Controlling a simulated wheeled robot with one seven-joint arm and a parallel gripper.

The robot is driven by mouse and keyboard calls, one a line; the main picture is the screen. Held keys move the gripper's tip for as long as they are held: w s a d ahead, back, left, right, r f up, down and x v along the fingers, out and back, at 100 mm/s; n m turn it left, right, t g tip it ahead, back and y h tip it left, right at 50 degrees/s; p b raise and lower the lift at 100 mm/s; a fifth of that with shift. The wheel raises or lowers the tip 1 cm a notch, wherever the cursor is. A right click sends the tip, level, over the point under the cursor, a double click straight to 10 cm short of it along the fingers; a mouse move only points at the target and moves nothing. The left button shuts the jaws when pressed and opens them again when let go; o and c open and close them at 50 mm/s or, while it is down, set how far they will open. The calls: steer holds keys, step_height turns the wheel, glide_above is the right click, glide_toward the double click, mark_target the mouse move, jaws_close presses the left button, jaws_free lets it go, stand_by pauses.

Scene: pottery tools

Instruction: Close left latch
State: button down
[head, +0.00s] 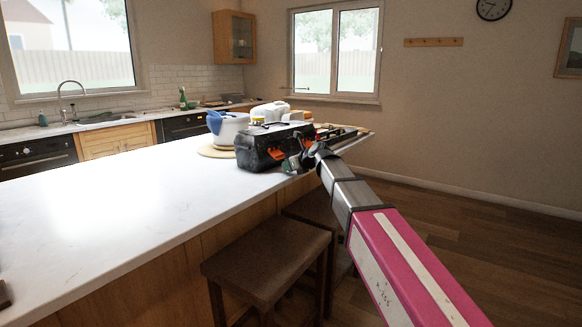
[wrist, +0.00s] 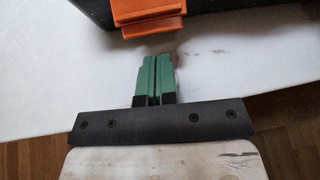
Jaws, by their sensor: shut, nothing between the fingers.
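A black toolbox (head: 250,150) with orange latches stands on the white counter. Its left latch (head: 275,153) is on the front face in the head view; a second orange latch (head: 308,145) is partly hidden by my arm. In the wrist view an orange latch (wrist: 150,18) sticks out from the dark toolbox front (wrist: 230,12) at the top; I cannot tell for sure which latch this is. My gripper (wrist: 154,60), with green fingers, is shut and empty. Its tips are just short of that latch, apart from it in the picture. In the head view my gripper (head: 290,165) is at the toolbox's front.
The white counter (head: 120,200) is bare to the left. A white pot (head: 228,128) with a blue cloth stands behind the toolbox on a round board. Other items crowd the counter's right end. Stools (head: 265,258) stand below the front edge.

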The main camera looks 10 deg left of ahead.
mark_target(281, 158)
steer(key=shift+w+a+r, duration=0.1)
steer(key=shift+w+a, duration=0.4)
steer(key=shift+a, duration=0.4)
steer(key=shift+w+a, duration=0.5)
steer(key=shift+a, duration=0.35)
steer(key=shift+r, duration=0.85)
steer(key=shift+s+d+r, duration=0.35)
steer(key=shift+d+r, duration=0.25)
steer(key=shift+s+d+r, duration=0.35)
steer(key=shift+d+r, duration=0.2)
steer(key=shift+s+d+r, duration=0.1)
steer(key=shift+d+r, duration=0.15)
steer(key=shift+r, duration=0.4)
steer(key=r, duration=0.1)
steer(key=a+r, duration=0.1)
steer(key=r, duration=0.1)
steer(key=w+a+r, duration=0.1)
steer(key=shift+r, duration=0.2)
steer(key=shift+w+a, duration=0.5)
steer(key=shift+a, duration=0.4)
